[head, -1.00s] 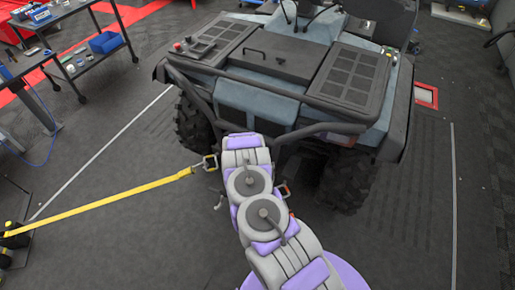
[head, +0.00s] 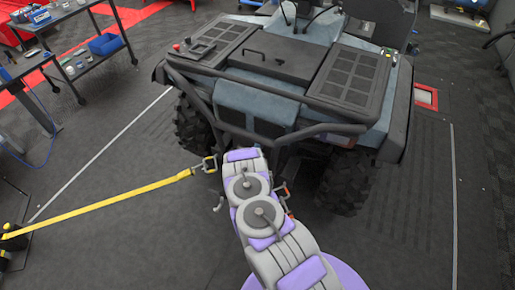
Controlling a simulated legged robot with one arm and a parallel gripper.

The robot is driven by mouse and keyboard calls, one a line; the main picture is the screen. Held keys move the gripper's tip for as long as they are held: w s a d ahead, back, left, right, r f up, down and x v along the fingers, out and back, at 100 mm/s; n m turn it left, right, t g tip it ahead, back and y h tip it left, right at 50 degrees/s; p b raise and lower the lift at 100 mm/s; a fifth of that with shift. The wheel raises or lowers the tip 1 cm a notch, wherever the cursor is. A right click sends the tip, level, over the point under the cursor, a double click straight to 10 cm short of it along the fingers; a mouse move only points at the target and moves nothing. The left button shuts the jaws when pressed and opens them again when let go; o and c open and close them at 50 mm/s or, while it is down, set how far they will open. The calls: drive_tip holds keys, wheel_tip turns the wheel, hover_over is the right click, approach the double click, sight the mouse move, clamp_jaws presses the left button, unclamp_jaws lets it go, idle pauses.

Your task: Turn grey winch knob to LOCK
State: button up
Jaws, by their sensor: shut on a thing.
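The grey winch knob cannot be made out; my arm covers the low middle of the vehicle's front. The vehicle (head: 258,107) stands ahead with its dark front bars facing me. My grey and purple arm reaches up from the bottom of the head view to just in front of these bars. My gripper and its fingers are hidden beyond the arm, so what they hold does not show. A small dark hooked part (head: 218,203) shows just left of the arm, and a small orange-red part (head: 285,192) shows just right of it.
A yellow strap (head: 110,203) runs taut from the lower left to a metal hook (head: 208,165) beside the arm. Front wheels (head: 345,182) flank the arm. A cart (head: 85,60) with blue bins stands at upper left. Dark floor (head: 420,220) at right is clear.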

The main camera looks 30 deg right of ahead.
drive_tip(key=shift+w+a+r+t, duration=0.1)
drive_tip(key=shift+w+r+t, duration=0.05)
drive_tip(key=shift+t, duration=0.15)
drive_tip(key=o, duration=1.1)
drive_tip(key=shift+c, duration=0.2)
drive_tip(key=shift+s, duration=0.2)
drive_tip(key=p+v, duration=0.2)
drive_tip(key=v, duration=1.5)
drive_tip(key=shift+a+p, duration=0.15)
drive_tip(key=shift+p, duration=0.15)
drive_tip(key=shift+r, duration=0.15)
